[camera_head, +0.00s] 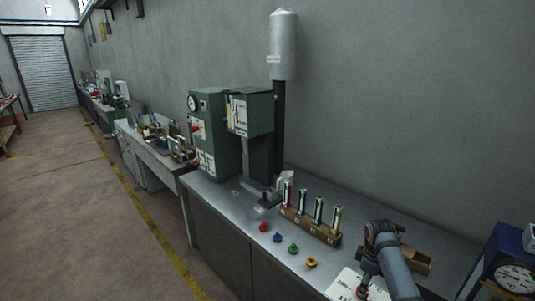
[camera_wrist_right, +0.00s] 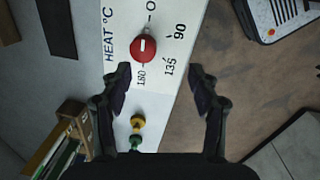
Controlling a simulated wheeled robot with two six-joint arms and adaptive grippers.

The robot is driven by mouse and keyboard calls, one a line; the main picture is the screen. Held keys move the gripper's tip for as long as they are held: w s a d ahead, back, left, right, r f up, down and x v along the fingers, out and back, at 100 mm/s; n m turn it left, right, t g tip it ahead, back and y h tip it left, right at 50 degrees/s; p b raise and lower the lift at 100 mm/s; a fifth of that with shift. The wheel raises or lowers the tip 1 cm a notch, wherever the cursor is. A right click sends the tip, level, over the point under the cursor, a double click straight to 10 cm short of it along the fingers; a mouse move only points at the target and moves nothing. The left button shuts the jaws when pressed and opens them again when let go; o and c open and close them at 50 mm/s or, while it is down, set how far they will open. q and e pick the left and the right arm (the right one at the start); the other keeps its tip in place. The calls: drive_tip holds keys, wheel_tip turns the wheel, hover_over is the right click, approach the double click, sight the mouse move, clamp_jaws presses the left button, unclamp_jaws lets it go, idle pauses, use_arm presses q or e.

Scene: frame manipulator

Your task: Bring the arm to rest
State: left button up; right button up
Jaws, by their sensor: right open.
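My right arm comes in at the lower right of the head view. Its gripper (camera_head: 364,286) points down over the white panel (camera_head: 343,282) at the bench's front edge. In the right wrist view the gripper (camera_wrist_right: 159,80) is open, with nothing between its fingers. A red knob with a white mark (camera_wrist_right: 144,47) sits on the white panel (camera_wrist_right: 170,50), ahead of the fingers and apart from them. The panel is printed "HEAT °C" with numbers around the knob. My left gripper is not in view.
A wooden rack (camera_head: 311,227) with several upright tubes stands on the metal bench. Red (camera_head: 263,227), blue (camera_head: 277,237), green (camera_head: 293,248) and yellow (camera_head: 311,262) pieces sit in front. A wooden box (camera_head: 418,260) is beside my arm. A blue gauge unit (camera_head: 511,262) stands at right.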

drive_tip(key=shift+m+t, duration=0.3)
drive_tip(key=shift+m, duration=0.3)
drive_tip(key=s+a+f, duration=0.1)
drive_tip(key=s+f, duration=0.1)
drive_tip(key=s, duration=0.1)
drive_tip(key=s+a+f, duration=0.1)
drive_tip(key=shift+s+a+f, duration=0.3)
drive_tip(key=shift+f, duration=0.05)
drive_tip(key=s+a+r+m+t, duration=0.15)
drive_tip(key=s+a+m, duration=0.25)
drive_tip(key=s, duration=0.7)
drive_tip(key=s+a+r+m+t, duration=0.15)
drive_tip(key=s+a+m, duration=0.3)
drive_tip(key=s, duration=0.65)
wheel_tip(320, 180, down, 26)
drive_tip(key=d+r+g+b, duration=0.1)
drive_tip(key=d+g+b, duration=0.1)
drive_tip(key=s+d+f+b, duration=0.1)
drive_tip(key=s+f, duration=1.9)
drive_tip(key=shift+s+d+f+g, duration=0.2)
drive_tip(key=shift+d+f+g, duration=0.15)
drive_tip(key=shift+d+g, duration=0.05)
